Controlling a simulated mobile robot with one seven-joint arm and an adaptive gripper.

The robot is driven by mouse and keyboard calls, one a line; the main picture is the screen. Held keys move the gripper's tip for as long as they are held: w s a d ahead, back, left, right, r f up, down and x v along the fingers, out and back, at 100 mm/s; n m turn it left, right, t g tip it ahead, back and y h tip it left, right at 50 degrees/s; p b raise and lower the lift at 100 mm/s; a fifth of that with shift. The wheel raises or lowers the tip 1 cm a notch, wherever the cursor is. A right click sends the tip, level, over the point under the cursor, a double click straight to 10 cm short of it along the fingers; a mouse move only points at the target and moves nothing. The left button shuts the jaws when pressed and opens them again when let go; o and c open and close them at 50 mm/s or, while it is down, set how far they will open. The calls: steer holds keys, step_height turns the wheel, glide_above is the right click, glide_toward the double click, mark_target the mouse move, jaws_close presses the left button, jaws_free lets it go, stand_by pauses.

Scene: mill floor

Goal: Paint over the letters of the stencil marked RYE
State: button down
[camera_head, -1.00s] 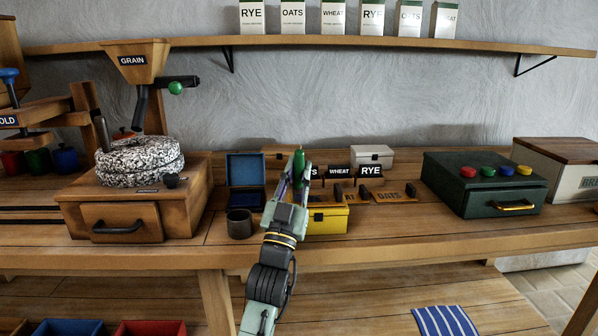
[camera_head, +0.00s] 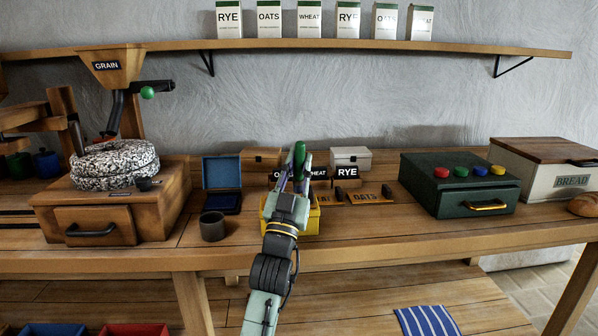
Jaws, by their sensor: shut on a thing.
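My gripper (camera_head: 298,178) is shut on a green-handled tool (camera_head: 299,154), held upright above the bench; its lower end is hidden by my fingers. Behind it stand small black signs; the one reading RYE (camera_head: 347,171) is at the right, with WHEAT (camera_head: 318,171) left of it and another mostly covered. In front of the RYE sign lies a flat wooden stencil marked OATS (camera_head: 365,197). Further stencils to its left are largely hidden behind my gripper and arm, so I cannot make out one marked RYE.
A yellow box (camera_head: 310,222) stands just behind my arm. A blue open box (camera_head: 221,174) and a dark cup (camera_head: 213,226) are to the left, beside the grain mill (camera_head: 112,165). A green box with coloured knobs (camera_head: 460,192) stands right. The front bench strip is clear.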

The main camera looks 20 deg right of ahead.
steer(key=shift+a+r, duration=0.2)
steer(key=shift+r, duration=0.45)
steer(key=shift+r+p, duration=1.75)
steer(key=shift+r, duration=0.65)
